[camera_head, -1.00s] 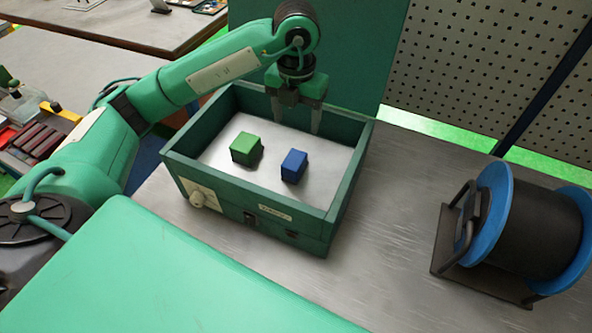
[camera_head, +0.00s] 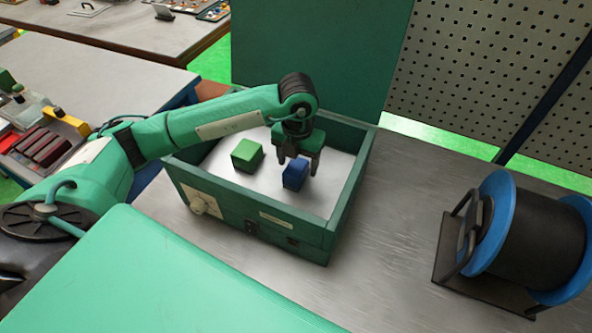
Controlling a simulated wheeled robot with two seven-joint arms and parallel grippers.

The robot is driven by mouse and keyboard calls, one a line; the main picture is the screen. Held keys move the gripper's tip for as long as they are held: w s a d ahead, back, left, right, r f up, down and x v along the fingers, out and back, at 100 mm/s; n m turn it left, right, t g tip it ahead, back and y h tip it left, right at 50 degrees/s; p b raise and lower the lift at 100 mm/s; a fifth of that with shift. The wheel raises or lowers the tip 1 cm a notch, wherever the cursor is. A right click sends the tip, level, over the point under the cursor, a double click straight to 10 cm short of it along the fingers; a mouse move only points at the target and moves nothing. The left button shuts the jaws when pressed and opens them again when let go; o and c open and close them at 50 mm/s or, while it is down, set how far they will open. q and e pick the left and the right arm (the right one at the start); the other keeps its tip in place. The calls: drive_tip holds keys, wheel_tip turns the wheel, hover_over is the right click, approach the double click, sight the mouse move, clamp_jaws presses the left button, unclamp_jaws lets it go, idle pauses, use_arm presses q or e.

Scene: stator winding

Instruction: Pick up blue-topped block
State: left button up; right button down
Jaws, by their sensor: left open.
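The blue-topped block (camera_head: 294,176) sits on the pale floor of an open green box (camera_head: 336,216), right of the middle. My left gripper (camera_head: 298,166) points down inside the box, right above and around the blue block's far side. Its two fingers are apart, and the block is partly hidden beneath it. I cannot tell whether the fingers touch the block. A green block (camera_head: 247,155) lies on the same floor to the left, apart from the blue one. My right gripper is not in view.
The box walls stand around both blocks. A black and blue spool (camera_head: 525,235) stands on the metal table (camera_head: 400,200) at the right. A perforated panel (camera_head: 480,75) is behind. The table between box and spool is clear.

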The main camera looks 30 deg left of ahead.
sight(296, 166)
use_arm(q)
drive_tip(key=f+p, duration=0.1)
drive_tip(key=f, duration=0.2)
drive_tip(key=shift+s+a+f+p, duration=0.15)
drive_tip(key=shift+a+f+p, duration=0.05)
drive_tip(key=shift+p, duration=0.15)
drive_tip(key=shift+f, duration=0.5)
drive_tip(key=c, duration=1.1)
drive_tip(key=shift+c, duration=0.7)
drive_tip(key=shift+r, duration=0.15)
